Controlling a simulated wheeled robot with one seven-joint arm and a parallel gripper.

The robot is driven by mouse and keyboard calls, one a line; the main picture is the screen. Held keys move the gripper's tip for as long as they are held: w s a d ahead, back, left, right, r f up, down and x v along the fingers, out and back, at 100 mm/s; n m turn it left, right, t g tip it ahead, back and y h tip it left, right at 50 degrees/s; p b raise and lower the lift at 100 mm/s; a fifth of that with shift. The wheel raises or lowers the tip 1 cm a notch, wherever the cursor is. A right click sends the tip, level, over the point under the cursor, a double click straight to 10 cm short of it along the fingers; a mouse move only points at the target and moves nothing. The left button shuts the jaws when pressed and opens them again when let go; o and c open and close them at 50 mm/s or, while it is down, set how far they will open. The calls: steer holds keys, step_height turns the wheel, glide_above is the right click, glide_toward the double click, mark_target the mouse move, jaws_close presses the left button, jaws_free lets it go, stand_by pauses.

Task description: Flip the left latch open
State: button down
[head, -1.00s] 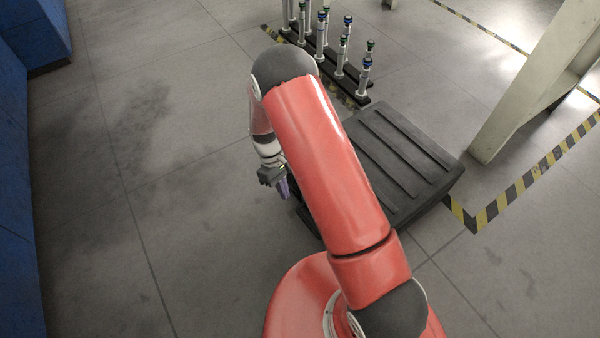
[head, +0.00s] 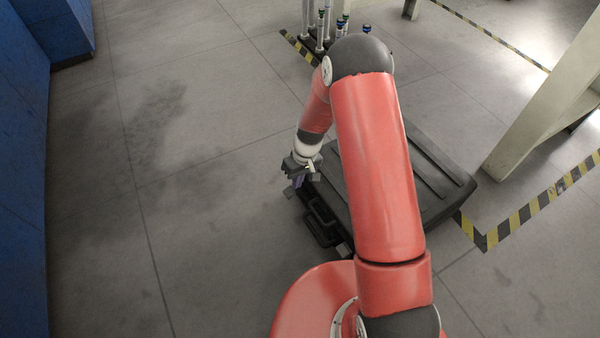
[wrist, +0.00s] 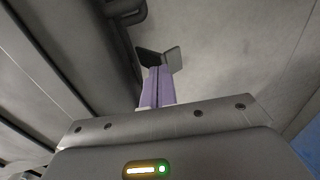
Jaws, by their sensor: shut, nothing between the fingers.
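The black case (head: 440,185) with a ribbed lid lies on the floor, partly hidden behind my arm. Its handle (head: 322,228) is on the side facing left, and a small grey latch (head: 344,249) shows at the near end of that side. My gripper (head: 298,184) is at the far end of that side, fingers pointing down. In the wrist view its purple fingers (wrist: 157,86) are shut with nothing held. A grey flap (wrist: 174,60), apparently the left latch, shows right at the fingertips. I cannot tell whether they touch or whether it is open.
The dark handle (wrist: 128,14) also shows in the wrist view, beyond the fingers. A rack with several capped posts (head: 322,25) stands behind the case. A pale pillar (head: 545,110) and striped floor tape (head: 535,208) are at right. The floor at left is clear.

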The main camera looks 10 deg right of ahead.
mark_target(287, 195)
steer(key=shift+a+f, duration=0.1)
steer(key=shift+f, duration=0.4)
steer(key=shift+s+a, duration=0.1)
steer(key=shift+a, duration=0.05)
steer(key=shift+s+a+h, duration=0.1)
steer(key=shift+a+h, duration=0.05)
steer(key=shift+h, duration=0.25)
steer(key=shift+a+f, duration=0.1)
steer(key=shift+s+a+f+t+h, duration=0.2)
steer(key=shift+s+a+t+h, duration=0.3)
steer(key=shift+a+h, duration=0.3)
steer(key=shift+s+a+f+t+h, duration=0.3)
steer(key=shift+a+f+t+h, duration=0.4)
steer(key=shift+h, duration=0.4)
steer(key=shift+s+a+f+b, duration=0.25)
steer(key=shift+a+f, duration=0.15)
steer(key=shift+a, duration=0.1)
steer(key=shift+s+a+f+b, duration=0.2)
steer(key=shift+a+f, duration=0.2)
steer(key=shift+a, duration=0.05)
